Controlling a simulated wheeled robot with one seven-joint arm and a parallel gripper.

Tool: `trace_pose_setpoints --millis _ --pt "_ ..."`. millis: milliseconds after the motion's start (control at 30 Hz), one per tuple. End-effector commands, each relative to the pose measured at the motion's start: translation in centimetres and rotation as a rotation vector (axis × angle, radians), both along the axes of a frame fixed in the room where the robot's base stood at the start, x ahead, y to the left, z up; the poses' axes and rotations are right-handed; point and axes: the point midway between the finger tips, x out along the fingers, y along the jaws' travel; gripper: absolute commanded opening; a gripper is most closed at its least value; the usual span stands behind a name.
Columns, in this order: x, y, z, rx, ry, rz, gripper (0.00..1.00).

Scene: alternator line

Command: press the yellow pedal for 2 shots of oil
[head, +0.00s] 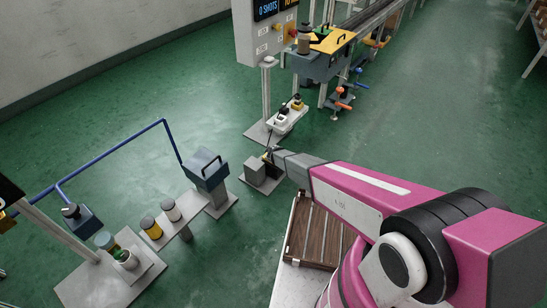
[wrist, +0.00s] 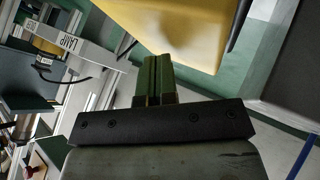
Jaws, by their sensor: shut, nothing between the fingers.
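My gripper (head: 271,152) reaches low over a grey box (head: 254,171) on a floor plate in the head view. A small bit of yellow, apparently the yellow pedal (head: 265,157), shows at its tip; the gripper hides most of it. In the wrist view my gripper's fingers (wrist: 155,75) are shut together and empty. A broad yellow surface, seemingly the pedal (wrist: 185,28), fills the top of that view just beyond the fingertips. I cannot tell whether they touch. A display (head: 268,8) on the grey panel reads 0 SHOTS.
A white tray (head: 287,119) with small parts stands behind the gripper. A blue-grey box with a handle (head: 205,168) and several jars on a plank (head: 168,222) are to the left. A slatted brown crate (head: 318,235) lies beneath my arm. Green floor is open at far right.

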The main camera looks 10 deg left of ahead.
Motion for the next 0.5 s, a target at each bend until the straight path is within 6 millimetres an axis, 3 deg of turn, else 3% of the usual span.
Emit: trace_pose_setpoints --millis 500 --pt "0.00 -0.01 -0.60 0.001 0.001 -0.002 0.00"
